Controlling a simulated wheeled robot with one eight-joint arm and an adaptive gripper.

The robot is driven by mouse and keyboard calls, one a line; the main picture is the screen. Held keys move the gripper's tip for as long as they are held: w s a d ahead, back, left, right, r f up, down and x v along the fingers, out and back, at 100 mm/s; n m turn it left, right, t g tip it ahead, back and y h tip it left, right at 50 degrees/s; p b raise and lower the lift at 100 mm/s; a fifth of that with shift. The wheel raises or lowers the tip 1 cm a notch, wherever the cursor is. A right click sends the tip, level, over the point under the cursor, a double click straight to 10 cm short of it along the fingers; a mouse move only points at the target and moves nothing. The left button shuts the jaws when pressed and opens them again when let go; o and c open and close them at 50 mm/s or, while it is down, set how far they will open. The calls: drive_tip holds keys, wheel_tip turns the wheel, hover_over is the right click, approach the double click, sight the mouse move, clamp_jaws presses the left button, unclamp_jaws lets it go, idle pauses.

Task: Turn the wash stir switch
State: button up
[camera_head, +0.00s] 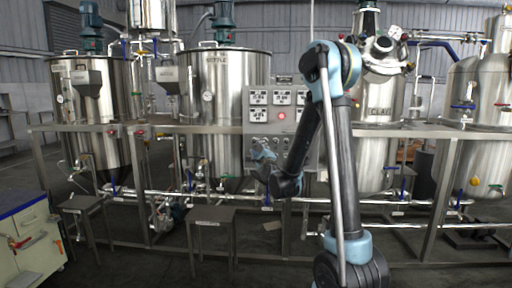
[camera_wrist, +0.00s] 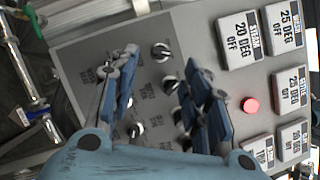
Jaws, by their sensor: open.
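The grey control panel (camera_head: 263,128) hangs on the frame in the middle of the head view. In the wrist view the panel (camera_wrist: 85,45) appears tilted and carries several black-and-silver rotary switches. One switch (camera_wrist: 161,51) shows between the fingertips, and another switch (camera_wrist: 170,85) lies just below it near the right finger. A further switch (camera_wrist: 136,130) is lower down. Their labels are too small to read surely, so I cannot tell which is the wash stir switch. My gripper (camera_wrist: 163,62) is open and empty in front of the panel; it also shows in the head view (camera_head: 262,150). Its fingers partly hide other switches.
A red lamp (camera_wrist: 250,105) and white display boxes (camera_wrist: 237,40) sit on the panel right of the fingers. Steel tanks (camera_head: 218,85) stand behind the frame. A small table (camera_head: 210,215) and a cabinet (camera_head: 30,240) stand in front at left.

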sight(255, 142)
drive_tip(key=shift+x, duration=3.05)
clamp_jaws()
